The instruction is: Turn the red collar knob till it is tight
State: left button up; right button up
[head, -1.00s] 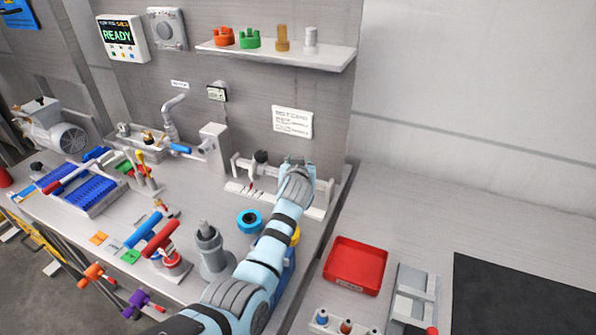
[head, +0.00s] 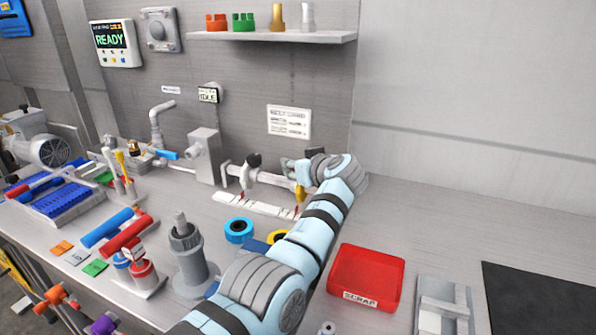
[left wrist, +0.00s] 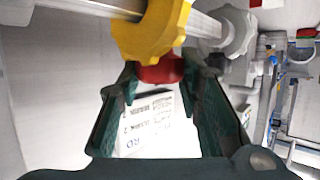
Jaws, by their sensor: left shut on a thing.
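The red collar knob (left wrist: 162,70) shows in the left wrist view, just beyond a larger yellow scalloped knob (left wrist: 150,32) on a grey bar. My left gripper (left wrist: 155,78) has its dark green fingers on both sides of the red knob and is shut on it. The yellow knob shows in the head view (head: 299,194) just below my left gripper (head: 298,172), at the right end of the pipe fixture. The red knob is hidden or too small to make out there. How tight it is cannot be told. My right gripper is not in view.
The grey pipe (head: 272,177) has a black knob (head: 253,160) to the left. A shelf (head: 270,37) hangs above. A blue ring (head: 239,231) and a red scrap tray (head: 366,277) stand nearer. Counter at the right back is clear.

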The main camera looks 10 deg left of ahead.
pick_arm(q)
jog(key=shift+f, duration=0.1)
jog(key=o, duration=1.2)
jog(key=shift+c, duration=0.2)
notch_tip(320, 180, up, 10)
jog(key=shift+a+r, duration=0.1)
